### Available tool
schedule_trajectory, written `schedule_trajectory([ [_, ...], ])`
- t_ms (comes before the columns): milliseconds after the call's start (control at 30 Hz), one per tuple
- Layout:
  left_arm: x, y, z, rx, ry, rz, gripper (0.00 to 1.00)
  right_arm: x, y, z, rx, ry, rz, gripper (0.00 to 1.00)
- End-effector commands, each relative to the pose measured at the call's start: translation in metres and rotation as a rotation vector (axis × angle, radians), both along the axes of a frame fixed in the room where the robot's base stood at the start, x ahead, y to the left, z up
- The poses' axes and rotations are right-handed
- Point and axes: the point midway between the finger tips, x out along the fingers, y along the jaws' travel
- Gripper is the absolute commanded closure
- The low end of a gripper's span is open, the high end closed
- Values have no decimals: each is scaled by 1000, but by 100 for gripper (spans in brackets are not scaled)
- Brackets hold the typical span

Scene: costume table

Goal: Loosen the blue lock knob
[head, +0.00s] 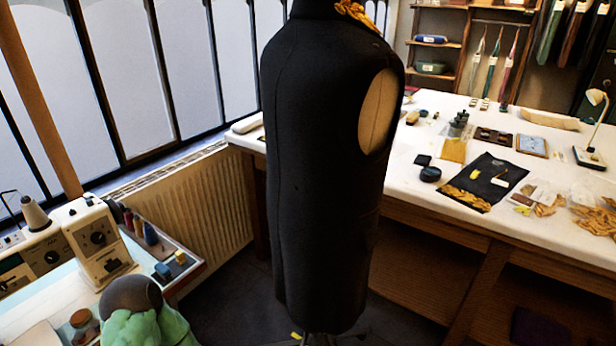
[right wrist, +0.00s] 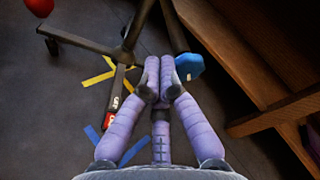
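The blue lock knob (right wrist: 188,66) shows in the right wrist view, low on the dark stand among its legs. My right gripper (right wrist: 159,78) has purple padded fingers drawn together at their tips. The tips are just left of the knob in the picture and overlap its edge; I cannot tell whether they touch it. Nothing shows between them. The black dress form (head: 325,165) stands upright in the head view and hides the right gripper there.
A red knob (right wrist: 40,6) is at the top left of the right wrist view. A wooden table frame (right wrist: 270,115) is close on the right. Yellow tape (right wrist: 98,77) and blue tape (right wrist: 132,152) lie on the floor. A white worktable (head: 560,225) stands right of the form.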

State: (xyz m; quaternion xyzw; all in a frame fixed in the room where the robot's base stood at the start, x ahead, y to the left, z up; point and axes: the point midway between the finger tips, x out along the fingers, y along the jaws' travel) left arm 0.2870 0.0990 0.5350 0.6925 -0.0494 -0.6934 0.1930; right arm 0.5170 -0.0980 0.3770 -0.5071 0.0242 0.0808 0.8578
Motion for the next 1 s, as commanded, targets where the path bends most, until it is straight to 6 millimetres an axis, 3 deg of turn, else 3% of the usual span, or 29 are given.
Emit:
schedule_trajectory([
  [433, 0, 0, 0, 0, 0, 0, 60, -42, -15, 0, 1, 3, -1, 100],
  [833, 0, 0, 0, 0, 0, 0, 60, -46, -16, -1, -2, 3, 0, 100],
  [1000, 0, 0, 0, 0, 0, 0, 60, -45, -22, -18, -52, 79, -6, 100],
])
